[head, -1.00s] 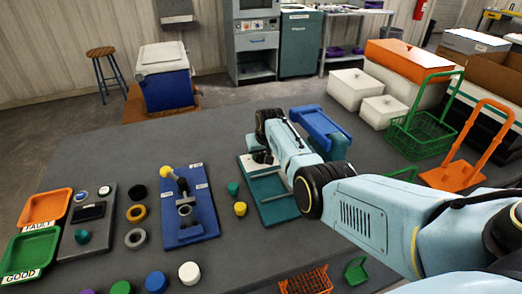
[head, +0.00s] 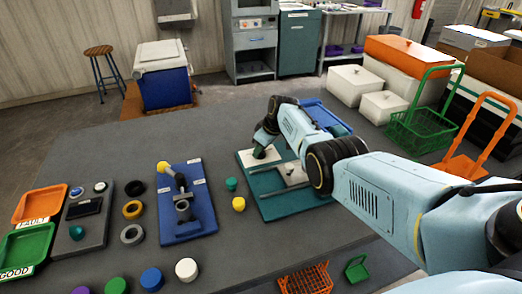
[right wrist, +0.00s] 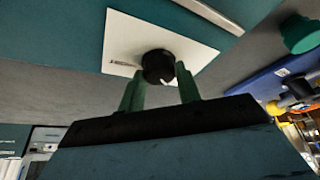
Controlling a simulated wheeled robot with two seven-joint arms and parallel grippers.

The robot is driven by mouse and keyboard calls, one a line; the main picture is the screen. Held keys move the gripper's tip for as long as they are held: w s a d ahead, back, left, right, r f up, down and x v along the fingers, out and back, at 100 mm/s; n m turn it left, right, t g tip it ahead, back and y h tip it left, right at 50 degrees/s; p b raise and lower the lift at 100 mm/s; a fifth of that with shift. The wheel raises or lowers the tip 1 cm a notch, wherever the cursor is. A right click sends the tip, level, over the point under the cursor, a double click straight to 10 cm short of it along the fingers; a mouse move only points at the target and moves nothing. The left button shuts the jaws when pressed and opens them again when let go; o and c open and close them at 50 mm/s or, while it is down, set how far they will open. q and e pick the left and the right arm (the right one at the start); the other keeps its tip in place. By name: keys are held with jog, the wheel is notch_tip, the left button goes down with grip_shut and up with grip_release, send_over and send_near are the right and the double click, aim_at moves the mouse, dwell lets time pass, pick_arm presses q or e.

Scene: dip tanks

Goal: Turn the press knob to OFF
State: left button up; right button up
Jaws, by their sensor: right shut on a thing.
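The press knob (right wrist: 157,66) is a black round knob with a white mark, on a white plate (right wrist: 118,45) fixed to a teal base. The small lettering on the plate is too small to read. My left gripper is not in view.
A blue fixture with a yellow-balled lever (head: 196,215) stands left of the press. A teal piece (head: 231,184) and a yellow piece (head: 238,204) lie between them. A green basket (head: 420,132) and an orange carrier (head: 470,165) stand at the right.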

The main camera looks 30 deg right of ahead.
dwell(0.4)
jog(key=o, duration=1)
notch_tip(320, 180, up, 10)
jog(key=p, duration=0.2)
